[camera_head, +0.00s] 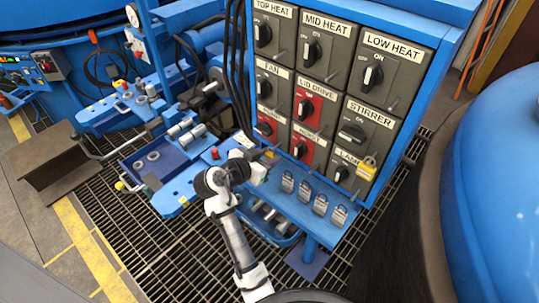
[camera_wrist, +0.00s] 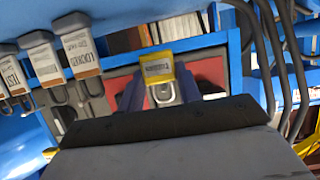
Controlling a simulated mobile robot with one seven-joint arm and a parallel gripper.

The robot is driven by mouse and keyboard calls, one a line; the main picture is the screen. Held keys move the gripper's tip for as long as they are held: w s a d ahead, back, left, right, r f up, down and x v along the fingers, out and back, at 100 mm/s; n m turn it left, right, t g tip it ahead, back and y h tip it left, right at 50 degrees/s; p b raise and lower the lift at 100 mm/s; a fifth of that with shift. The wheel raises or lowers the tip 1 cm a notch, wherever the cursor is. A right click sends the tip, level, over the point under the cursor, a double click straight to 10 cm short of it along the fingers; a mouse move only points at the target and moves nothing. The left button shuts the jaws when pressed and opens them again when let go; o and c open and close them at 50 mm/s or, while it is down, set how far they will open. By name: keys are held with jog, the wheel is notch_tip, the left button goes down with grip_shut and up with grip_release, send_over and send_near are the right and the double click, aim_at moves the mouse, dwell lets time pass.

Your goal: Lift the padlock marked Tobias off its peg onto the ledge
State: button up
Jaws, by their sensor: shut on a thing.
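My gripper (camera_head: 264,165) is in front of the lower left of the switch panel, just above the blue ledge (camera_head: 266,190). In the wrist view its dark fingers (camera_wrist: 160,97) are shut on a yellow padlock (camera_wrist: 159,69), with the shackle pointing down the picture. The padlock's label is too small to read for sure. In the head view the held padlock is mostly hidden by the gripper. A second yellow padlock (camera_head: 367,168) hangs at the panel's lower right switch. Several grey padlocks (camera_head: 320,204) are along the ledge's front; some show labels in the wrist view (camera_wrist: 77,45).
The switch panel (camera_head: 337,75) has rotary switches with grey and red plates and small pegs. Black cables (camera_head: 240,70) hang at its left. A blue workbench (camera_head: 178,190) stands left, and a large blue vessel (camera_head: 495,180) fills the right. Grating floor lies below.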

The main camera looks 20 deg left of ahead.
jog(key=shift+s+a, duration=0.3)
jog(key=shift+s, duration=0.55)
jog(key=shift+s+a, duration=0.3)
jog(key=shift+s, duration=0.5)
jog(key=shift+s, duration=0.1)
